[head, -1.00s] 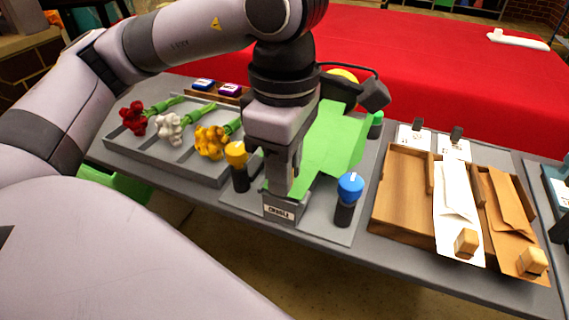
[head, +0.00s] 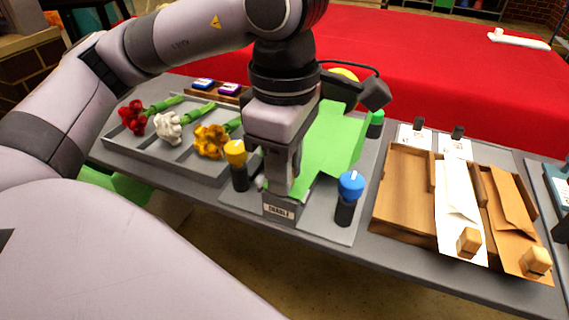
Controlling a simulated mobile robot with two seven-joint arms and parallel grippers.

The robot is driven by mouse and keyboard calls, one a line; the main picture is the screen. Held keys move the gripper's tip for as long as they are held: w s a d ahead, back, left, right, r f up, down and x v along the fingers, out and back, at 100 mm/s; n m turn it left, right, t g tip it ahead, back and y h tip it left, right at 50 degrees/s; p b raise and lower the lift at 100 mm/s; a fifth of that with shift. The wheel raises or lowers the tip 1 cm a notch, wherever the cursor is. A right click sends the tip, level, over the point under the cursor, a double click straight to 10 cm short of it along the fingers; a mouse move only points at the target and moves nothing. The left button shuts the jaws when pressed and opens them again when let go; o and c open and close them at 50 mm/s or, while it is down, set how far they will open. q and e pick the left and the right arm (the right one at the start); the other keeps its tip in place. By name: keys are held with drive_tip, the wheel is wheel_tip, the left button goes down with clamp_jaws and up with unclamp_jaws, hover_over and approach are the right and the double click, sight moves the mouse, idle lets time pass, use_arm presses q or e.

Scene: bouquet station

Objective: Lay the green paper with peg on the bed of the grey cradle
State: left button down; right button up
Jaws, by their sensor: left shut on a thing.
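The green paper (head: 335,138) lies over the grey cradle (head: 279,210), which carries a label on its front. Its far part spreads to the right of my wrist. My left gripper (head: 280,188) points down at the cradle's front end, at the near end of the paper. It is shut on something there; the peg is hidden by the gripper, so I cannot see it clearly. Whether the paper touches the bed all along cannot be told. My right gripper is not in view.
A yellow-topped post (head: 236,153) stands left of the cradle and a blue-topped post (head: 350,186) right. A green-topped post (head: 376,120) stands behind. The flower tray (head: 165,160) is left; the wooden tray (head: 402,190) with a white and a brown paper is right.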

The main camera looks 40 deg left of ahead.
use_arm(q)
drive_tip(key=shift+f+b, duration=0.25)
drive_tip(key=shift+b, duration=0.15)
idle(0.5)
drive_tip(key=shift+c, duration=2.4)
unclamp_jaws()
drive_tip(key=shift+r, duration=0.1)
drive_tip(key=shift+r+p, duration=2.35)
drive_tip(key=shift+r, duration=1.1)
drive_tip(key=shift+r, duration=0.1)
